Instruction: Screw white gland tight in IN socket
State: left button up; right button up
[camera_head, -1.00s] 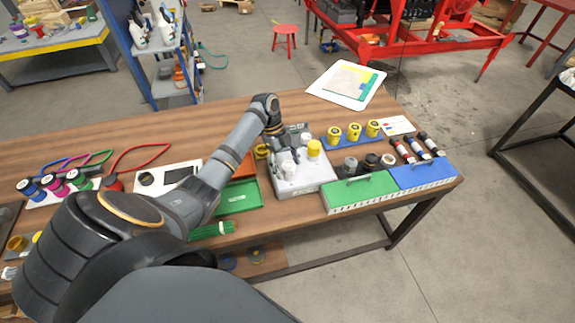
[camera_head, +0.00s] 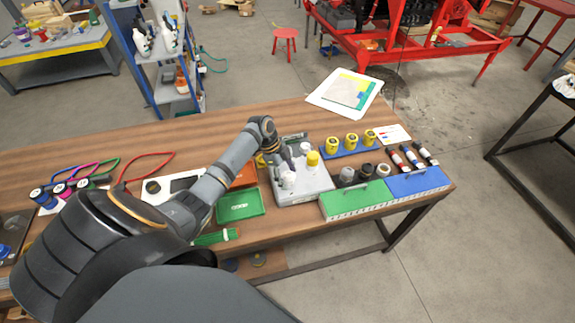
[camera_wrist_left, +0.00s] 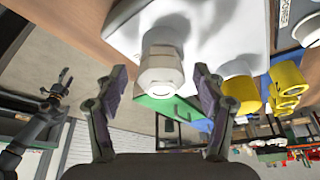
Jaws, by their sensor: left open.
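A grey block (camera_head: 317,188) on the bench carries two white glands and a yellow one. One white gland (camera_head: 288,179) stands at its near left, another (camera_head: 305,148) at its back, the yellow gland (camera_head: 313,158) to the right. My left gripper (camera_head: 287,158) is over the block's left side. In the left wrist view my left gripper (camera_wrist_left: 163,88) is open, and a white hexagonal gland (camera_wrist_left: 162,78) shows between its fingers, with visible gaps on both sides. I cannot read which socket is IN. A dark gripper, likely my right (camera_wrist_left: 64,82), shows at the left there; its jaw state is unclear.
A green box (camera_head: 355,199) and blue box (camera_head: 418,181) stand right of the block. Several yellow parts (camera_head: 351,140) stand behind them, with dark and grey glands (camera_head: 366,171) nearer. A green tray (camera_head: 240,205) lies left of the block.

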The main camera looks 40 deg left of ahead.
pick_arm(q)
jog(key=n+p, duration=0.1)
jog(key=n+t+p, duration=0.1)
jog(key=p, duration=0.1)
jog(key=n+p, duration=0.1)
jog(key=shift+r+n+p, duration=0.25)
jog(key=shift+n+p, duration=0.1)
jog(key=shift+n, duration=0.05)
jog(key=shift+f+n+t+y+p, duration=0.2)
jog(key=shift+n+t+y+p, duration=0.1)
jog(key=shift+n+t+p, duration=0.15)
jog(key=shift+f, duration=0.15)
jog(key=shift+c, duration=0.3)
jog(key=c, duration=1.1)
jog(key=shift+f+m+g+b, duration=0.2)
jog(key=shift+m+b, duration=0.35)
jog(key=shift+b, duration=0.4)
jog(key=shift+c, duration=0.2)
jog(key=m+g+b, duration=0.1)
jog(key=m+b, duration=0.1)
jog(key=shift+m, duration=0.3)
jog(key=shift+r+m+b, duration=0.2)
jog(key=shift+m+b, duration=0.1)
jog(key=shift+m, duration=0.1)
